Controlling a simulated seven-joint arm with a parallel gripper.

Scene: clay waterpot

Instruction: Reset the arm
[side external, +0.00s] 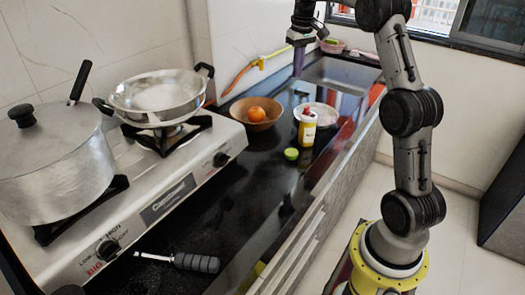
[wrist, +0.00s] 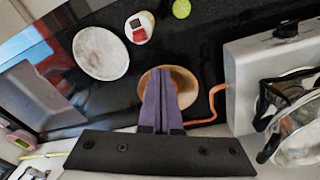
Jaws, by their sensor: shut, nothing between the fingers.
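My gripper (side external: 298,62) is at the top middle of the side external view, high above the far part of the black counter. Its purple fingers point down and hold nothing. In the wrist view the two purple fingers (wrist: 160,76) lie side by side, shut. They cover the middle of a brown bowl (wrist: 188,82) well below them.
A white plate (side external: 328,116), a yellow-labelled bottle (side external: 307,128) and a green lime-like piece (side external: 291,154) stand on the counter. A stove (side external: 165,198) on the left bears a pan (side external: 157,97) and a lidded pot (side external: 60,165). A black-handled tool (side external: 196,263) lies in front. The sink (side external: 340,74) is behind.

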